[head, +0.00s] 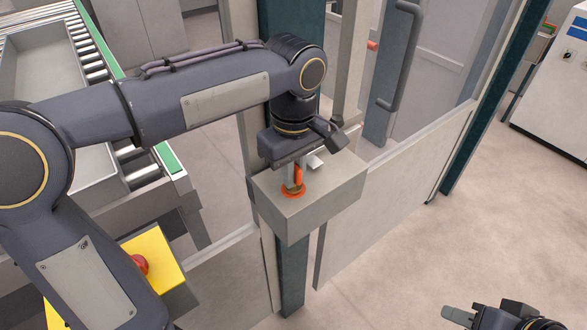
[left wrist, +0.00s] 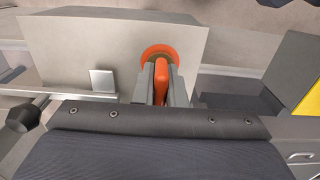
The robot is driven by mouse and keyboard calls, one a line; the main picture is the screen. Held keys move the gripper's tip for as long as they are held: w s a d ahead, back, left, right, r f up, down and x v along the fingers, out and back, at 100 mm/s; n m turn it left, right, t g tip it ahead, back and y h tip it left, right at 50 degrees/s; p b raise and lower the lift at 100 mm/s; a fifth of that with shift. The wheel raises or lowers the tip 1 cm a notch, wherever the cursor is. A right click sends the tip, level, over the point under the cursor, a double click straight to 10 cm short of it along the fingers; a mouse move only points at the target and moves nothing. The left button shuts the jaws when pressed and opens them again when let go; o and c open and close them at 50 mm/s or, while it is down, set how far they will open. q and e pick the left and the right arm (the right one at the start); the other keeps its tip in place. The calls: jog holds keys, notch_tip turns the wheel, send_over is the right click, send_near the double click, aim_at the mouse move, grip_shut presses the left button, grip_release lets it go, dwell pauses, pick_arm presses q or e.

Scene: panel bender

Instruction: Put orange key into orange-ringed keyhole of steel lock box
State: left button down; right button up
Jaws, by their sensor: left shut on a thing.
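The steel lock box (head: 325,205) is a grey box mounted on a dark green post of the fence. An orange-ringed keyhole (head: 291,192) is on its top face, and the ring also shows in the left wrist view (left wrist: 160,52). My left gripper (head: 293,182) is shut on the orange key (left wrist: 161,82), right at the ring. The key's tip is hidden, so I cannot tell how deep it sits in the keyhole. My right gripper (head: 460,317) is at the bottom right, far from the box; its fingers are partly cut off.
A roller conveyor (head: 85,45) with a grey tray stands at the left. A yellow box with a red button (head: 139,264) is at the lower left. Fence panels and a door with a dark handle (head: 398,60) are behind the box.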

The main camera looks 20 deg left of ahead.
pick_arm(q)
jog(key=shift+f, duration=0.15)
jog(key=c, duration=1.4)
grip_release()
notch_tip(320, 180, up, 8)
jog(key=shift+f+p, duration=0.1)
jog(key=shift+p, duration=0.3)
